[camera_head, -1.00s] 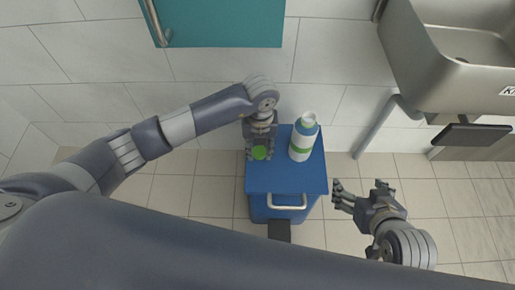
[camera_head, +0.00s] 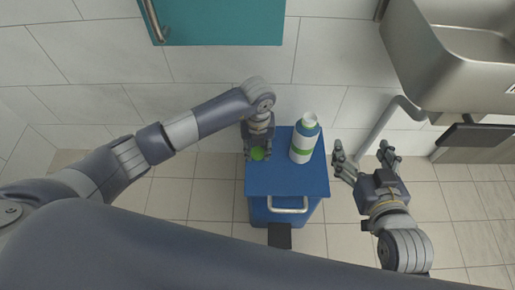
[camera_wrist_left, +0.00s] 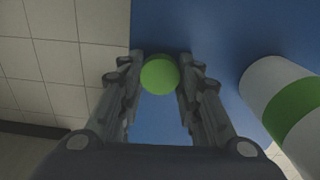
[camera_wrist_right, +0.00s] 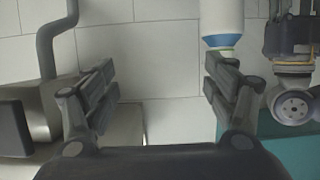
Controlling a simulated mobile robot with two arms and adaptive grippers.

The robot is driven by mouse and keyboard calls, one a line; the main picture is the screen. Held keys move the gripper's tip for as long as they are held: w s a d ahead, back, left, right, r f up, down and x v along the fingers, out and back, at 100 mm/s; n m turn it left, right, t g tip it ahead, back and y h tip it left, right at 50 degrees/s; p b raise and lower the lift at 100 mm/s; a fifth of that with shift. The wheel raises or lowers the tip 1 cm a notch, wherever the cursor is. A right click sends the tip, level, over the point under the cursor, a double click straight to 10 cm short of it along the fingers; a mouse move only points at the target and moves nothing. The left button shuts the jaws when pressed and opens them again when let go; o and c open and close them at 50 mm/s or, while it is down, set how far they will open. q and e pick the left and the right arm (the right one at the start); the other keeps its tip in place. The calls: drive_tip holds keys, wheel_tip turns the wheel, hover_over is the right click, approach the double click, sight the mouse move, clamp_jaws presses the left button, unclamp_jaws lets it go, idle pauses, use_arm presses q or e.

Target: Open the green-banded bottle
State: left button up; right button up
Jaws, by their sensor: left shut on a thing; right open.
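The green-banded bottle (camera_head: 302,139) stands upright on the blue cabinet top. It has a white body, a blue shoulder and a white neck with no cap on it. In the left wrist view the bottle (camera_wrist_left: 265,79) shows at the right edge, apart from the fingers. My left gripper (camera_head: 258,153) is shut on a round green cap (camera_wrist_left: 160,73), left of the bottle and over the cabinet. My right gripper (camera_head: 362,156) is open and empty, right of the cabinet. In the right wrist view the bottle (camera_wrist_right: 222,16) shows ahead, near the right finger.
The blue cabinet (camera_head: 288,182) has a handle (camera_head: 288,210) on its front and bare room on the front of its top. A metal sink (camera_head: 440,75) is on the wall at right, with a grey pipe (camera_head: 380,125) below. A teal panel (camera_head: 225,20) is at the top.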

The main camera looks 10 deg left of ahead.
sight(257, 151)
use_arm(q)
drive_tip(key=shift+f, duration=0.1)
use_arm(e)
drive_tip(key=shift+r, duration=0.1)
use_arm(q)
drive_tip(key=o, duration=1.2)
drive_tip(key=shift+c, duration=0.2)
use_arm(e)
drive_tip(key=shift+w+a+r, duration=0.1)
drive_tip(key=shift+r, duration=0.05)
use_arm(q)
wheel_tip(257, 151, up, 6)
drive_tip(key=shift+f+p, duration=0.1)
drive_tip(key=shift+p, duration=0.85)
wheel_tip(257, 151, up, 6)
drive_tip(key=p, duration=0.1)
drive_tip(key=shift+r, duration=0.25)
use_arm(e)
drive_tip(key=s+d+f+g+h, duration=0.2)
drive_tip(key=s+d+f+g, duration=0.3)
drive_tip(key=s+f+g, duration=0.4)
drive_tip(key=s+f, duration=0.2)
drive_tip(key=s, duration=0.3)
drive_tip(key=shift+d+m+h, duration=0.15)
drive_tip(key=shift+m+h, duration=0.15)
drive_tip(key=shift+s, duration=0.1)
